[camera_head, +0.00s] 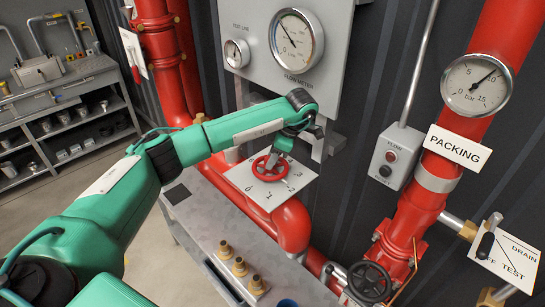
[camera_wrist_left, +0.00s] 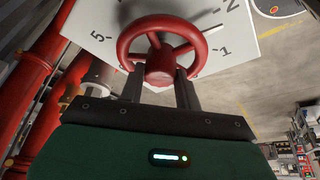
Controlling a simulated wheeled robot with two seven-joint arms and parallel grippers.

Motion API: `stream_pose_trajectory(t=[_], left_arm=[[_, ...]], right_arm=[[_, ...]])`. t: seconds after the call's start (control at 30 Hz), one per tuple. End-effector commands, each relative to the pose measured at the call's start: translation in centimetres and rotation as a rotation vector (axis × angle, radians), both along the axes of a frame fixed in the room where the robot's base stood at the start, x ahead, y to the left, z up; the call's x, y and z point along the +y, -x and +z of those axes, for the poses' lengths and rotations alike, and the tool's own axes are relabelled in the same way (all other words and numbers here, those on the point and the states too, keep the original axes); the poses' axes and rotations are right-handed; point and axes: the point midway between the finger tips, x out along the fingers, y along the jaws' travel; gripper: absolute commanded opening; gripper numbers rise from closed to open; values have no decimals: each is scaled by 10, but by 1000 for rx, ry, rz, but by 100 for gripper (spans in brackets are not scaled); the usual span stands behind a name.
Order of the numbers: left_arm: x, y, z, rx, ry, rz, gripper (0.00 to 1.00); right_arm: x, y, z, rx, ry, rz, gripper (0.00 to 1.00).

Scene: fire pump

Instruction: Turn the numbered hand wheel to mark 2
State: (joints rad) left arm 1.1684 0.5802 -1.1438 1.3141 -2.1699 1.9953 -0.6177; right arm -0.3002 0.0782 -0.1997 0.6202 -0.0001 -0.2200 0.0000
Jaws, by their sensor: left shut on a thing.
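The red hand wheel (camera_head: 270,167) sits on a white numbered plate (camera_head: 292,184) below the flow meter panel. It also shows in the left wrist view (camera_wrist_left: 193,37), with the numbers 1, 2 and 5 readable on the plate around it. My left gripper (camera_head: 283,146) reaches the wheel from above. In the left wrist view its two dark fingers (camera_wrist_left: 160,84) stand on both sides of the wheel's red hub and are shut on the wheel. My right gripper is not in view.
Red pipes (camera_head: 290,225) run below and beside the plate. A grey bench with brass fittings (camera_head: 240,266) stands in front. A switch box (camera_head: 396,155) and a black hand wheel (camera_head: 370,282) are to the right.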

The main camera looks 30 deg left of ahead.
Motion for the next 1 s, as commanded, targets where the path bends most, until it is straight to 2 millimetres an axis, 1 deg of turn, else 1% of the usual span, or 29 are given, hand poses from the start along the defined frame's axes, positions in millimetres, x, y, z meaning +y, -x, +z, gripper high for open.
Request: stream_pose_trajectory(t=[0.03,0.07,0.1,0.2,0.47,0.57,0.67,1.0], left_arm=[[1,-1,3,-2,0,63,6],[1,-1,2,-2,0,69,37],[1,-1,1,-2,0,63,45],[1,-1,1,-2,0,61,62],[0,-1,1,-1,1,59,62],[0,0,4,-1,1,58,62],[0,-1,12,-1,1,58,62],[0,0,47,-2,0,58,62]], right_arm=[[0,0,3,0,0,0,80],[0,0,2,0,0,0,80],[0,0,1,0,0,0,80],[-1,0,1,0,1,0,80],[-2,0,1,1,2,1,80],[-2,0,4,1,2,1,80],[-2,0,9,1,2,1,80],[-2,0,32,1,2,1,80]])
